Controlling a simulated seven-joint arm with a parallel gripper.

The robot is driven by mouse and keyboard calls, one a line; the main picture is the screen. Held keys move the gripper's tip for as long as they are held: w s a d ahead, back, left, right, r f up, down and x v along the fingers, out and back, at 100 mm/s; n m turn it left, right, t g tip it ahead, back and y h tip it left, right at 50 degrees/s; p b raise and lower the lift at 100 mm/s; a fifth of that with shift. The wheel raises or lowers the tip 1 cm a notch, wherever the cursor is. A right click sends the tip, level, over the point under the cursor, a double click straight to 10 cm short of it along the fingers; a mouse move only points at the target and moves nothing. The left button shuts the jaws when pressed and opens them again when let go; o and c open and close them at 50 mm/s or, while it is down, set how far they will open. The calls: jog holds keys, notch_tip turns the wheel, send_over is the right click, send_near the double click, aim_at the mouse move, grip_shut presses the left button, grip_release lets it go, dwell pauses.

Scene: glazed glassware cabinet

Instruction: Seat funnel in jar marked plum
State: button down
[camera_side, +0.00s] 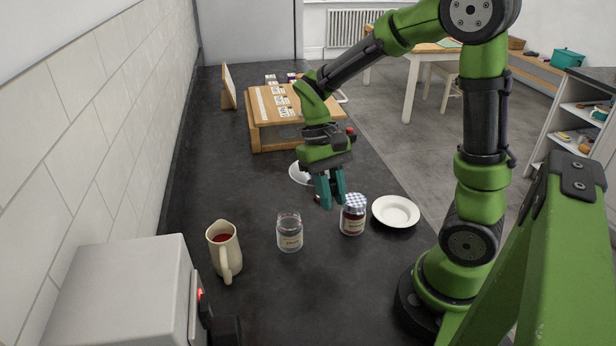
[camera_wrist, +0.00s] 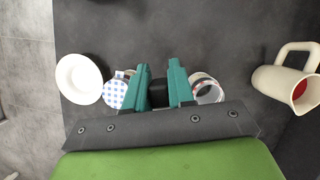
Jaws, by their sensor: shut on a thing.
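My gripper (camera_side: 329,198) is over the counter, behind the two jars, with its teal fingers pointing down; it also shows in the wrist view (camera_wrist: 158,75). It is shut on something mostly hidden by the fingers. A white, round-rimmed thing, apparently the funnel (camera_side: 298,176), shows partly behind the gripper; whether its base touches the counter is hidden. An open, empty-looking glass jar (camera_side: 289,234) stands upright left of and nearer than the gripper. A jar with a blue checked lid (camera_side: 353,217) and dark red contents stands to its right. Both have labels too small to read.
A cream jug (camera_side: 224,250) with red contents stands left of the open jar. A white dish (camera_side: 396,212) lies right of the lidded jar. A wooden stand (camera_side: 262,137) with cards is behind. A grey appliance (camera_side: 120,295) fills the near left. The counter's middle front is clear.

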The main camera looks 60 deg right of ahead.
jog(key=w+a+n, duration=0.1)
jog(key=w+a, duration=0.1)
jog(key=a, duration=0.4)
jog(key=shift+s+d+f, duration=0.1)
jog(key=shift+s+f, duration=0.05)
jog(key=shift+f, duration=2.5)
jog(key=shift+c, duration=2)
grip_release()
notch_tip(320, 180, up, 9)
